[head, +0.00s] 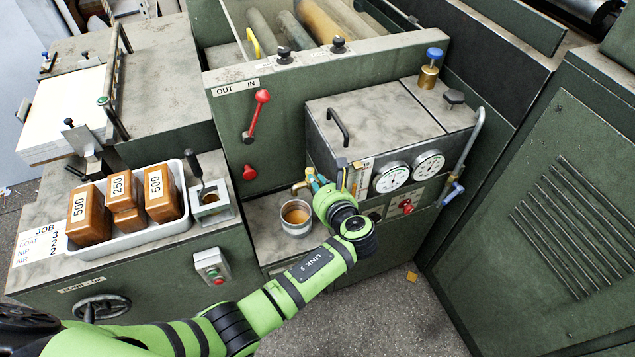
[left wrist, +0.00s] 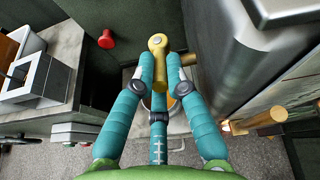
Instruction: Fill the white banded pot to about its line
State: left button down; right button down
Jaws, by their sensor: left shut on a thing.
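The white banded pot (head: 296,228) stands upright on the low grey ledge below the brass tap (head: 299,187). Amber-brown liquid shows inside it; I cannot make out its level against the line. My left gripper (head: 316,181) is at the tap, above and right of the pot. In the left wrist view, its teal fingers (left wrist: 160,75) are shut on a brass lever with a round end (left wrist: 158,45). The pot is mostly hidden behind the fingers there, with a little amber showing between them. I cannot see whether liquid is running. My right gripper is not in view.
A white tray (head: 131,247) with brown weight blocks stands on the left bench, beside a small square metal holder (head: 212,212). A grey-topped tank with two gauges (head: 391,177) is right of the tap. A red lever (head: 257,115) sits on the panel behind.

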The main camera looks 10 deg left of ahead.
pick_arm(q)
jog(key=c, duration=1.3)
grip_release()
jog(key=shift+s+f, duration=0.1)
jog(key=shift+f, duration=0.15)
jog(key=shift+o, duration=0.2)
jog(key=shift+r, duration=0.1)
jog(key=shift+r, duration=0.1)
